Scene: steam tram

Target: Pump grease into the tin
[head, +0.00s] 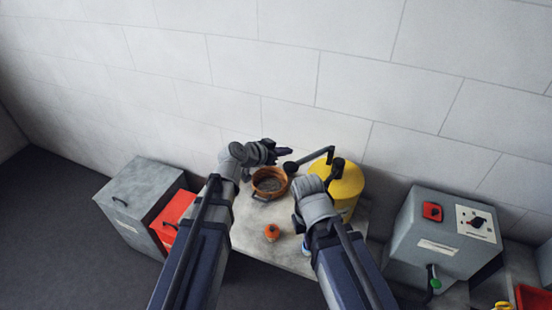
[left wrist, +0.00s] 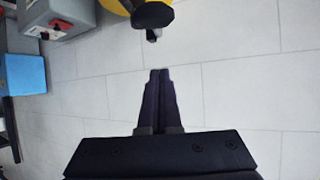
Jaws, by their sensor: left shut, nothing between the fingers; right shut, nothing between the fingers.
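A yellow drum (head: 352,184) stands at the back right of the table, with dark pump parts on its top. A dark bent arm (head: 318,157) reaches left from it and ends in a rounded head (head: 290,167) beside the tin. The tin (head: 257,196) is a round orange-brown vessel with side handles and a dark inside. My left gripper (head: 285,152) is shut and empty, behind the tin and above that rounded head; its closed fingers show in the left wrist view (left wrist: 159,98). My right gripper (head: 299,224) is shut, mostly hidden by its own arm in front of the drum.
A small orange object (head: 271,232) stands on the table (head: 290,262). A grey cabinet (head: 138,203) and a red box (head: 174,217) are at left. A grey control box (head: 440,240) with a green-knobbed lever stands at right. A block wall is close behind the table.

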